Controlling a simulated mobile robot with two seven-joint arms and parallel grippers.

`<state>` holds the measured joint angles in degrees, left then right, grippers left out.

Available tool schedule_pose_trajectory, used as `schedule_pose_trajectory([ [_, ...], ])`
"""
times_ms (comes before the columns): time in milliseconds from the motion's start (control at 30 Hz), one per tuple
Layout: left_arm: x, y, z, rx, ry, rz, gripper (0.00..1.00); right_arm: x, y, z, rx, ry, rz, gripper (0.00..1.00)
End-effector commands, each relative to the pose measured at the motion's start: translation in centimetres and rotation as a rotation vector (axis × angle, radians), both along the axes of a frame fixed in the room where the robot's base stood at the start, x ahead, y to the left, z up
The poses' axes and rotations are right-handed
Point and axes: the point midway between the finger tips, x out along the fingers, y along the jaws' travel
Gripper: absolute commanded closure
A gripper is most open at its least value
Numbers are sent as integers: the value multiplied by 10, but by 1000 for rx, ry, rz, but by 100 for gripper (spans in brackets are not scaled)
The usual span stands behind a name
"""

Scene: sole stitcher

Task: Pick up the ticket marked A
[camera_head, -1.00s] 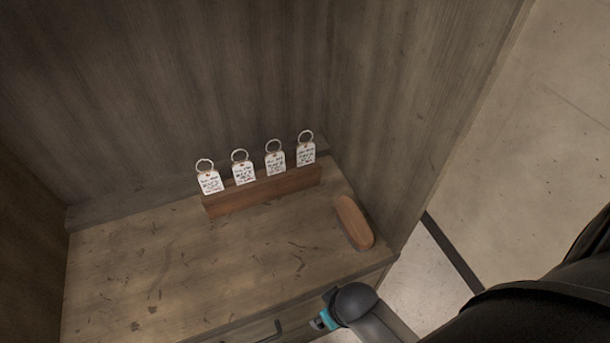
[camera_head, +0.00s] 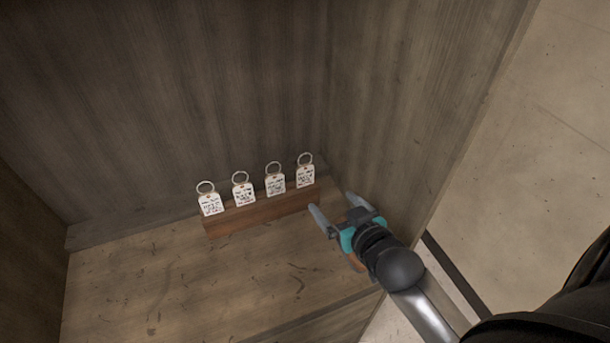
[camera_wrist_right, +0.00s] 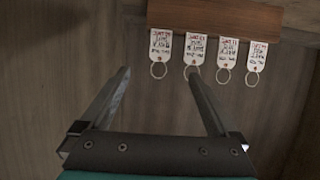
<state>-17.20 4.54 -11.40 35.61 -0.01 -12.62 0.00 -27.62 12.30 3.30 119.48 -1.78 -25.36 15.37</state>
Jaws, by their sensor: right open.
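Several white tickets with metal rings stand in a row in a wooden holder (camera_head: 262,212) in the head view. From the left they are the first ticket (camera_head: 210,204), the second (camera_head: 243,194), the third (camera_head: 275,184) and the rightmost (camera_head: 305,176). Their writing is too small to tell which is marked A. My right gripper (camera_head: 333,207) is open and empty, just right of the holder. In the right wrist view the gripper (camera_wrist_right: 160,78) points toward the tickets, which appear upside down below the holder (camera_wrist_right: 215,18), apart from the fingers. My left gripper is not in view.
A brown wooden block (camera_head: 355,262) lies mostly hidden under my right gripper. Wooden panels (camera_head: 420,110) enclose the bench at the back and sides. The bench top (camera_head: 180,280) in front of the holder is clear.

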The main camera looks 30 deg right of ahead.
Motion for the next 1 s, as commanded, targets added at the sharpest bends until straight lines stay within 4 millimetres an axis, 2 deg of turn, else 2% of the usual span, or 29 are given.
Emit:
schedule_pose_trajectory([
  [500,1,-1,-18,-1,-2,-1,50,72,-4,-30,1,-6,1,5],
  [633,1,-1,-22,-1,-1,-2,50,85,-5,-36,1,-5,1,5],
  [867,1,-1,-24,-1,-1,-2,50,95,-5,-41,1,-4,1,5],
  [1000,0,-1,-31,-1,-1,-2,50,110,-5,-51,1,-5,1,5],
])
